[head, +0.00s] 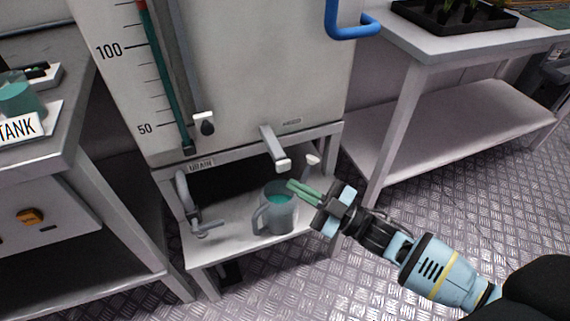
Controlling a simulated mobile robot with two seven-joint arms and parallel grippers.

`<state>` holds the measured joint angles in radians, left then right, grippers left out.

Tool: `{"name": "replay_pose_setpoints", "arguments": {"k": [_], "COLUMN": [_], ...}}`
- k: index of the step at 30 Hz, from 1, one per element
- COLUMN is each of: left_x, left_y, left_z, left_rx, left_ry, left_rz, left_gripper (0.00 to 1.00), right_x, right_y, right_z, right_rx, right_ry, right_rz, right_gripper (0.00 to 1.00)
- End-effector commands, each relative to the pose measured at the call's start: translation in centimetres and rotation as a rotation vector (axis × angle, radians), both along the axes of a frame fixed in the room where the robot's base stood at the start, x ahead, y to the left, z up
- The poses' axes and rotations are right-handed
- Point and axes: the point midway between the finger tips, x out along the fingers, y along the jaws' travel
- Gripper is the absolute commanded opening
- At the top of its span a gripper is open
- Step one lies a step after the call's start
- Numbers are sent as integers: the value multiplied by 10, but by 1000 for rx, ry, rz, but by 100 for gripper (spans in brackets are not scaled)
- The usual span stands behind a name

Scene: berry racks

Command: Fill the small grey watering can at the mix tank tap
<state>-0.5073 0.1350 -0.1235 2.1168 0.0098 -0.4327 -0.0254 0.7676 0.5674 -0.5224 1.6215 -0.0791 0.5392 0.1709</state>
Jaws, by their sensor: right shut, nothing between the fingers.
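The small grey watering can (281,217) stands upright on the low white stand under the tank, its handle towards the left. Blue-green liquid shows inside its open top. The tap's square spout (283,166) sticks out from the tank just above the can. A pale tap handle (312,160) is to the right of the spout. My right gripper (291,186) reaches in from the right, its green fingers shut and empty. Its fingertips overlap the can's right rim in the picture; I cannot tell whether they touch. My left gripper is out of view.
The white mix tank (250,70) has a level scale. A grey drain pipe with a lever (207,227) is at the stand's left. Tables stand on both sides: the left one holds a TANK sign (18,128), the right one a black plant tray (455,17).

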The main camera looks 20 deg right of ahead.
Motion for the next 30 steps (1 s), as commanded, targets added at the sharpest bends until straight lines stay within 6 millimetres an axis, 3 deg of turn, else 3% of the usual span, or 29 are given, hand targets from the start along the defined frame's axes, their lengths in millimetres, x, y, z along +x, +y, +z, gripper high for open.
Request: {"name": "replay_pose_setpoints", "arguments": {"k": [10, 30], "left_x": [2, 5], "left_y": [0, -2], "left_z": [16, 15], "left_rx": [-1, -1], "left_ry": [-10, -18], "left_rz": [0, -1], "left_gripper": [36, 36], "right_x": [-27, -32], "right_y": [-1, 0], "right_z": [1, -4], "right_rx": [1, 3], "right_ry": [0, 13], "right_rz": [-1, -6], "right_gripper": [0, 0]}}
